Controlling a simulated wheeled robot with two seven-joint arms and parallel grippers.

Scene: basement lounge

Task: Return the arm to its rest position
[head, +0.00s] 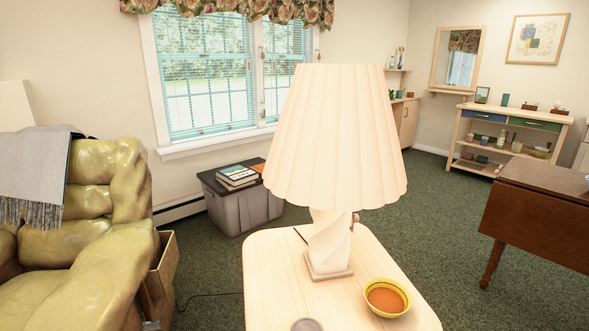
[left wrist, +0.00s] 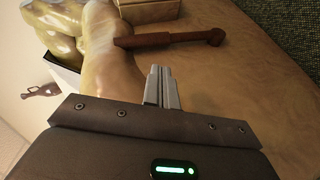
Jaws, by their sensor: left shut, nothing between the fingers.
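My left gripper shows in the left wrist view (left wrist: 162,88). Its two grey fingers are together with nothing between them. The fingers point toward a glossy olive-yellow armchair (left wrist: 108,55) and a plain tan wooden surface (left wrist: 230,85); I cannot tell the exact gap to either. The armchair also stands at the left of the head view (head: 75,245). I cannot make out my left gripper clearly in the head view, and my right gripper is in neither view.
A light wooden table (head: 265,275) in front bears a pleated lamp (head: 335,140) and a yellow bowl with orange contents (head: 387,297). A grey bin (head: 240,208) stands under the window. A dark wooden table (head: 540,205) is at right. Green carpet (head: 425,230) lies open between the tables.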

